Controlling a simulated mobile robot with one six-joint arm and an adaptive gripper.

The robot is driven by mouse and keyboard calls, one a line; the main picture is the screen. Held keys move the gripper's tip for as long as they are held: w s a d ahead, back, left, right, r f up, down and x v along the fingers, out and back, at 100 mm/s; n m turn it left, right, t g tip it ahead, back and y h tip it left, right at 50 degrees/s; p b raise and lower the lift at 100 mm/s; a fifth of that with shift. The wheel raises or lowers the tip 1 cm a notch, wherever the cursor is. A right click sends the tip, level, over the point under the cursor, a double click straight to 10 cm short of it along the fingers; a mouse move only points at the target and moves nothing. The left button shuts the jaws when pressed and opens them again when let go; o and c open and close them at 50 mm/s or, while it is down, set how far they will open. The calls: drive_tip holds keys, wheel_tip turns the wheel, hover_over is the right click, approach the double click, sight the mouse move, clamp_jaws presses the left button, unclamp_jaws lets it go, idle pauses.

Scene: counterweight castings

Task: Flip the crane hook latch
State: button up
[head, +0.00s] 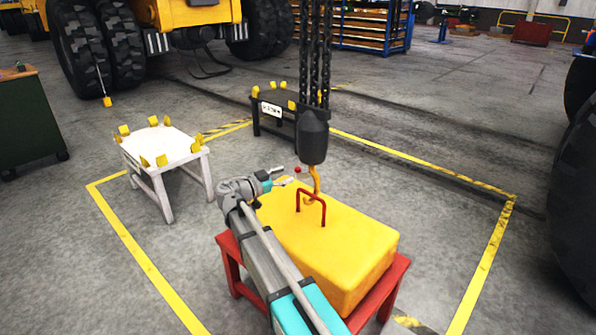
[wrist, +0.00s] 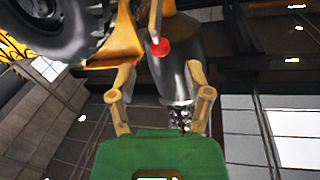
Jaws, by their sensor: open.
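The yellow crane hook (head: 316,183) hangs below a black hook block (head: 313,138) on chains. Its curve is at the red lifting handle (head: 312,198) on top of the yellow casting (head: 330,245); whether it bears on the handle I cannot tell. A small red knob (head: 298,170), apparently the latch's, is left of the hook. My gripper (head: 285,175) is open and empty, with its fingertips just left of the knob. In the wrist view, the red knob (wrist: 160,47) shows ahead of my spread fingers (wrist: 160,78), apparently apart from them. The dark hook block (wrist: 172,72) is behind it.
The casting rests on a red stand (head: 392,283). A white stand (head: 160,145) with yellow corner pieces is at left, and a black stand (head: 272,120) is behind. Yellow lines (head: 490,250) mark the floor area. Open floor lies right of the casting. A green cabinet (head: 25,120) stands far left.

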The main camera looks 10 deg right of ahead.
sight(298, 170)
drive_tip(key=shift+x, duration=2.85)
clamp_jaws()
